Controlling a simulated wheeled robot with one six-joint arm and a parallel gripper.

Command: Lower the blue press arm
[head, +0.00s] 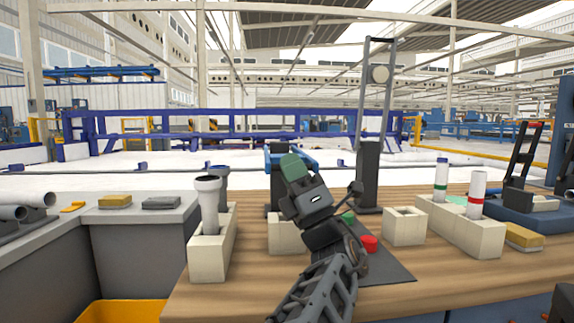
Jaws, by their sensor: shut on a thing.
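The blue press arm (306,158) shows behind and beside my gripper, near the middle of the head view. It sits at the top of a dark press stand (273,188) at the back of the wooden table. My gripper (292,165) reaches up from the front, and its green-tipped end overlaps the blue arm. It is shut on the blue press arm. The fingers and the body of my gripper hide the exact contact and part of the stand. A beige block (284,236) stands below, partly hidden by my gripper.
A grey pipe (208,205) stands in a beige holder (207,250) to the left. A tall dark frame (369,175) stands just right. A red button (369,243), a hollow beige block (404,226) and a holder with banded pipes (466,230) are further right.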

